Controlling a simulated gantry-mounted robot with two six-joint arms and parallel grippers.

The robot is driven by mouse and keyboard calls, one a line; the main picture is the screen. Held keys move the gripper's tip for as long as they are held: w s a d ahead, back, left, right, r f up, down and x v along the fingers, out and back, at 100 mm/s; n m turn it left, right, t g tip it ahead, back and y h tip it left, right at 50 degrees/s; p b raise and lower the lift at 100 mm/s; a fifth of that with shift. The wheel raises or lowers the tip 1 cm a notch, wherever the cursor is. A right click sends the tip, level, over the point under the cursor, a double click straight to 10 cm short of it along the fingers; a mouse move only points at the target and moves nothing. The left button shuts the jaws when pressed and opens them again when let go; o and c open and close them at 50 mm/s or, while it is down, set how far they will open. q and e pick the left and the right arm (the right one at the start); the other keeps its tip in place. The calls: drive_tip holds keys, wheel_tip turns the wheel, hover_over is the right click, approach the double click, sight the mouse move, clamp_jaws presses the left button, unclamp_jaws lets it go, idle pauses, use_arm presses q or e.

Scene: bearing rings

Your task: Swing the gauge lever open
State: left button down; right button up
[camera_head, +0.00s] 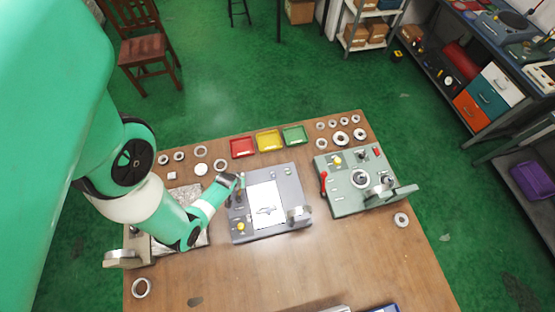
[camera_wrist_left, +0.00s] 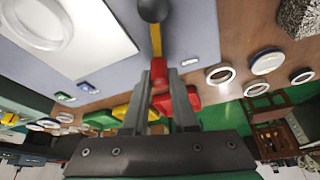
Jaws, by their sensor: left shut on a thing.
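The grey gauge station (camera_head: 282,230) sits mid-table with a white plate (camera_head: 265,205) on its top. My left gripper (camera_head: 236,186) reaches in from the left. The head view shows the lever small and partly hidden by the gripper. My right gripper is not in view.
Red (camera_head: 242,148), yellow (camera_head: 268,140) and green (camera_head: 293,135) trays stand behind the station. A green fixture (camera_head: 345,190) with a red-handled lever stands to the right. Several rings lie along the table's back. The front of the wooden table (camera_head: 290,270) is mostly clear.

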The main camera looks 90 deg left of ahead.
sight(239, 194)
use_arm(q)
drive_tip(key=c, duration=0.7)
unclamp_jaws()
drive_tip(key=shift+s, duration=0.1)
drive_tip(key=p+v, duration=0.3)
drive_tip(key=v, duration=0.8)
drive_tip(key=shift+r+p, duration=0.3)
